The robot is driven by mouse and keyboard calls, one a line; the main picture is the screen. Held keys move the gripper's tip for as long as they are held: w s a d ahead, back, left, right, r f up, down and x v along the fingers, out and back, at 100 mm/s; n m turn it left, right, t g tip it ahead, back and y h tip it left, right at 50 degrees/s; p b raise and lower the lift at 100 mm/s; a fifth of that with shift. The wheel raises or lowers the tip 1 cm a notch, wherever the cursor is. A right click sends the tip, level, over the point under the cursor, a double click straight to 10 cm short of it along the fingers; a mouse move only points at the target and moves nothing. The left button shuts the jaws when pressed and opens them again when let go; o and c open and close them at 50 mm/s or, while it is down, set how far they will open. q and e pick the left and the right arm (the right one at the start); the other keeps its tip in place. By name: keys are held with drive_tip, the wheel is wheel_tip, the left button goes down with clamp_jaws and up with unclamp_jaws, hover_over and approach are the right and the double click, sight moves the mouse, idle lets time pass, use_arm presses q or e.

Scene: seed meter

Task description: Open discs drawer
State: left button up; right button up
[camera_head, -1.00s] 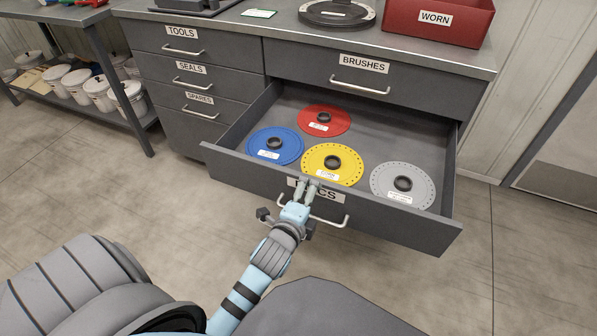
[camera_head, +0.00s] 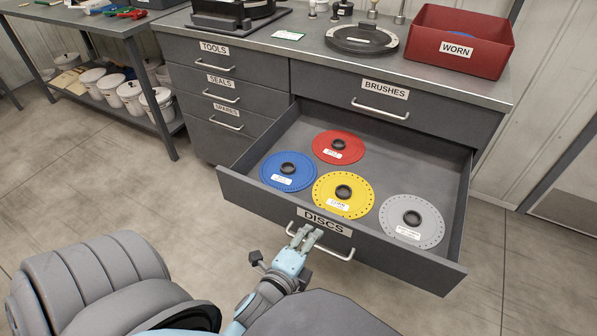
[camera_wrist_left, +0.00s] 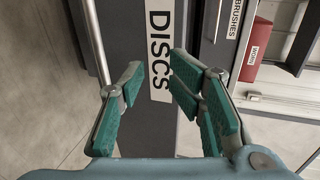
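The discs drawer (camera_head: 262,201), labelled DISCS, is pulled well out of the grey cabinet. Its label (camera_head: 325,222) also shows close up in the left wrist view (camera_wrist_left: 159,40). The drawer's handle (camera_head: 340,254) is a pale bar that also shows in the wrist view (camera_wrist_left: 97,45), beside the left-hand finger. My left gripper (camera_head: 307,236) is in front of the drawer face, by the handle. In the wrist view its green-padded fingers (camera_wrist_left: 155,92) stand apart with nothing between them. My right gripper is not in view.
Inside the drawer lie a red disc (camera_head: 338,147), a blue disc (camera_head: 288,171), a yellow disc (camera_head: 343,195) and a grey disc (camera_head: 411,222). The brushes drawer (camera_head: 330,85) above is shut. A red WORN bin (camera_head: 455,50) stands on the worktop. Floor to the left is clear.

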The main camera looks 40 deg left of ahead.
use_arm(q)
drive_tip(key=v, duration=0.2)
drive_tip(key=f+v, duration=0.1)
drive_tip(key=v, duration=0.1)
drive_tip(key=shift+s, duration=0.4)
